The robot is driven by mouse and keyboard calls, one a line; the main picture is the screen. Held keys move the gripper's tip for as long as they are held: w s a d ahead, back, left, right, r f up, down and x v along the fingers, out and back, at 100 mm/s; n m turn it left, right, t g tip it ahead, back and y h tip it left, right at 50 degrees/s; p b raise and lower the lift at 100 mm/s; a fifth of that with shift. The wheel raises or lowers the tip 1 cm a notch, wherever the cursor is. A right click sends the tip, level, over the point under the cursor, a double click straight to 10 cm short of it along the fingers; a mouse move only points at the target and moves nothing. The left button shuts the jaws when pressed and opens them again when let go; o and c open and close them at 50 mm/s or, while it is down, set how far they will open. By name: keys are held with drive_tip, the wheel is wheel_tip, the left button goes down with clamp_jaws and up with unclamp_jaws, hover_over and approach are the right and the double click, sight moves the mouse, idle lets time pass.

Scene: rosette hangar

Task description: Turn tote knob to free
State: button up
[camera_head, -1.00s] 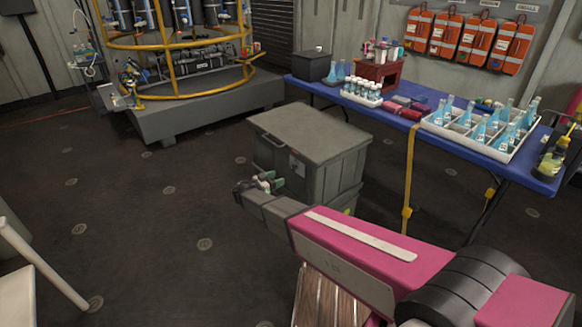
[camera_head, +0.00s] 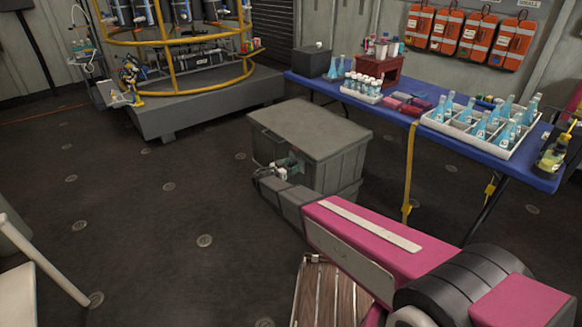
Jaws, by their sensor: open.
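The grey tote (camera_head: 335,160) with its closed flat lid stands on the floor in the middle of the view. My gripper (camera_head: 282,165) is open, at the end of my pink and grey arm. It is at the tote's front face, a little below the lid rim. I cannot tell whether its fingers touch the tote. The knob cannot be made out; my gripper and wrist cover part of the front face.
A blue table (camera_head: 400,115) behind the tote holds a white tray of blue flasks (camera_head: 455,135), vials and a red rack (camera_head: 379,70). A yellow-framed rosette (camera_head: 180,42) stands on a grey platform at the back left. The floor left of the tote is clear.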

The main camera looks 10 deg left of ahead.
drive_tip(key=shift+c, duration=0.3)
drive_tip(key=c, duration=0.9)
drive_tip(key=shift+o, duration=0.2)
drive_tip(key=shift+n, duration=0.4)
drive_tip(key=n, duration=0.3)
drive_tip(key=shift+n, duration=0.4)
drive_tip(key=n, duration=0.4)
drive_tip(key=shift+n, duration=0.3)
drive_tip(key=n, duration=0.8)
drive_tip(key=shift+n, duration=0.3)
